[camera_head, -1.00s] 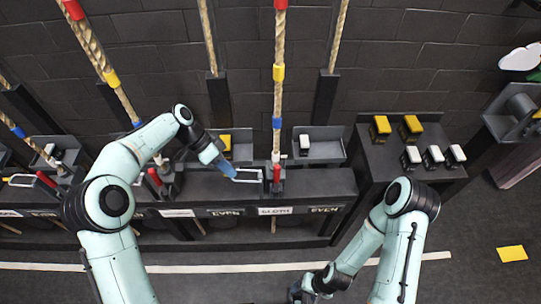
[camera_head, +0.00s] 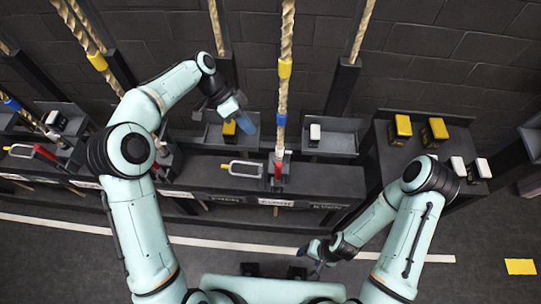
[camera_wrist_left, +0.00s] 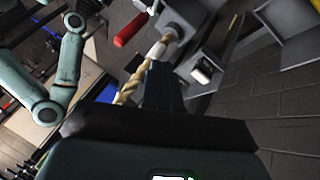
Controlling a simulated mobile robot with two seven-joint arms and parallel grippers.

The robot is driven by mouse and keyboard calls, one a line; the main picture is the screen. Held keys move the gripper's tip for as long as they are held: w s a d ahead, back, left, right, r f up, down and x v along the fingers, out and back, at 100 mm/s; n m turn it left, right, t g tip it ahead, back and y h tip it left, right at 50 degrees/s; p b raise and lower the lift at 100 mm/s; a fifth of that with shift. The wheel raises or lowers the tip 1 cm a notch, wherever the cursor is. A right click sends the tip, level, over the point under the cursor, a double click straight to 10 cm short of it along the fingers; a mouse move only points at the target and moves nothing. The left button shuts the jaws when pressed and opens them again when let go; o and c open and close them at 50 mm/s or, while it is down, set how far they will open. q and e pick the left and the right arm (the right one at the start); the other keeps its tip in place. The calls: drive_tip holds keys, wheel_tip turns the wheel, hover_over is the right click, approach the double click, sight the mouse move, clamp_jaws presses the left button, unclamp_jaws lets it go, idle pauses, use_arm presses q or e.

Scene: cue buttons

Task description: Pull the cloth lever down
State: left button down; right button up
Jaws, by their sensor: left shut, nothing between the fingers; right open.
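The cloth lever has a red part (camera_head: 277,170) and a pale metal loop (camera_head: 243,169) reaching left, at the middle of the dark rail. The label below it (camera_head: 276,202) is too blurred to read now. My left gripper (camera_head: 245,120), with blue fingers, is shut and empty, above and apart from the loop. In the left wrist view its dark fingers (camera_wrist_left: 162,84) stand before a rope, and a red handle (camera_wrist_left: 130,29) shows beyond. My right gripper (camera_head: 311,252) is open and low at the front, away from the lever.
A thick rope (camera_head: 285,70) hangs to the lever's post. Another red lever (camera_head: 45,152) stands at left. Yellow-topped boxes (camera_head: 402,128) and white-topped blocks sit on a dark stand at right. A yellow patch (camera_head: 520,267) lies on open floor.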

use_arm(q)
approach(278, 176)
drive_tip(key=w+d+f, duration=0.1)
drive_tip(key=w+f, duration=0.3)
drive_tip(key=w, duration=0.1)
drive_tip(key=shift+s+d+f+b, duration=0.1)
drive_tip(key=shift+s+d+b, duration=0.25)
drive_tip(key=shift+s, duration=0.55)
drive_tip(key=shift+s+d+b, duration=0.15)
drive_tip(key=shift+s+d, duration=0.4)
drive_tip(key=shift+s, duration=0.3)
use_arm(e)
drive_tip(key=shift+s+f, duration=0.35)
drive_tip(key=shift+f, duration=0.3)
drive_tip(key=shift+s+f, duration=0.1)
